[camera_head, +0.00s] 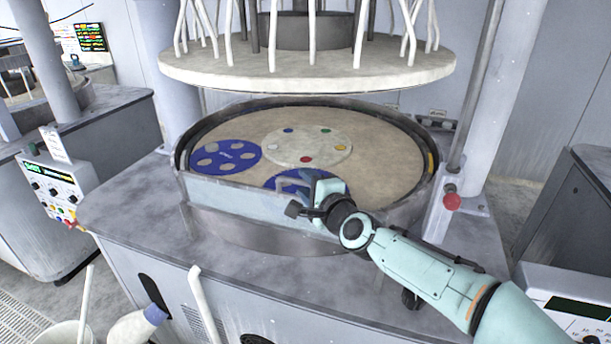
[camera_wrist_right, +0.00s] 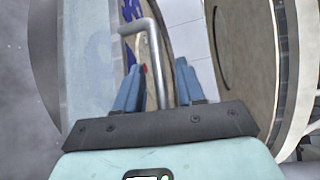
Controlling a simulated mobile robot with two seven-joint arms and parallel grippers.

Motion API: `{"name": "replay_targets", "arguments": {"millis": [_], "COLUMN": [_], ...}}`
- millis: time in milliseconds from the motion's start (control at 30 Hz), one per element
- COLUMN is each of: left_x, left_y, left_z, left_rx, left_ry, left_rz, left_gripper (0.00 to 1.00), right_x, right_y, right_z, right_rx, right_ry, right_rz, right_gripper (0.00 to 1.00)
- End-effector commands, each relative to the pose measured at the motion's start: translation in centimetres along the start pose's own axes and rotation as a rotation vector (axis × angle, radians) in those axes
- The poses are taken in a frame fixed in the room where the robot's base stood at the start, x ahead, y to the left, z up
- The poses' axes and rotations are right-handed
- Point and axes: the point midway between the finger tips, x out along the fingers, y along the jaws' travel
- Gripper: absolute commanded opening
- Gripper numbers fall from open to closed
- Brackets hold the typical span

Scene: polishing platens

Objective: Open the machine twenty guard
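The guard (camera_head: 232,200) is a pale, see-through curved panel standing along the front rim of the round polishing basin. In the right wrist view the guard (camera_wrist_right: 88,65) runs down the left side. A bent metal handle (camera_wrist_right: 157,65) stands out from it. My right gripper (camera_head: 315,190) is at the front right of the basin, by the guard. In the right wrist view its two blue fingers (camera_wrist_right: 158,88) are apart with the handle between them, and gaps show on both sides. The handle is hidden behind the gripper in the head view. My left gripper is not in view.
Inside the basin lie blue carrier discs (camera_head: 226,157) and a pale disc (camera_head: 307,147) with coloured spots. A large upper platen (camera_head: 305,68) hangs above. A red button (camera_head: 452,201) is on a post to the right. A control box (camera_head: 52,190) stands at the left.

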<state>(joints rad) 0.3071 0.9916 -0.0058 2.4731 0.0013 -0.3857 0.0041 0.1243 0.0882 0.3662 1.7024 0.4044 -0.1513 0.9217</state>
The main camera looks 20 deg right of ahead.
Motion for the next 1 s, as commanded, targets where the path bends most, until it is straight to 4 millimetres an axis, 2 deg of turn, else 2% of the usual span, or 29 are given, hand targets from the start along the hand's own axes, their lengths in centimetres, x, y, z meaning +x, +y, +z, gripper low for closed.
{"name": "replay_targets", "arguments": {"millis": [133, 400, 433, 533, 567, 767, 1000], "left_x": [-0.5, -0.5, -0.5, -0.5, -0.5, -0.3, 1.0], "left_y": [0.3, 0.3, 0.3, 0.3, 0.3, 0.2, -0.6], "left_z": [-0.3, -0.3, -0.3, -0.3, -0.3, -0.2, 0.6], "left_rx": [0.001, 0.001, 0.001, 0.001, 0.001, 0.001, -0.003], "left_ry": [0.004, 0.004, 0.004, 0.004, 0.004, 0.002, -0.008], "left_rz": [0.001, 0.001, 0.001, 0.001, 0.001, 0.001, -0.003], "left_gripper": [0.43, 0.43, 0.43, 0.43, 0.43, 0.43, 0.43], "right_x": [0.9, 1.1, 1.1, 1.0, 1.0, 1.0, 0.7], "right_y": [-0.1, 0.1, 0.1, 0.1, 0.1, 0.1, 0.4], "right_z": [0.1, 0.0, 0.0, 0.0, 0.0, 0.0, 0.3], "right_rx": [0.000, 0.000, 0.000, 0.000, 0.000, -0.002, -0.023], "right_ry": [0.000, 0.000, 0.000, 0.000, 0.000, 0.000, 0.000], "right_rz": [-0.001, 0.000, 0.000, 0.000, 0.000, -0.001, -0.023], "right_gripper": [0.38, 0.38, 0.35, 0.03, 0.00, 0.00, 0.00]}}
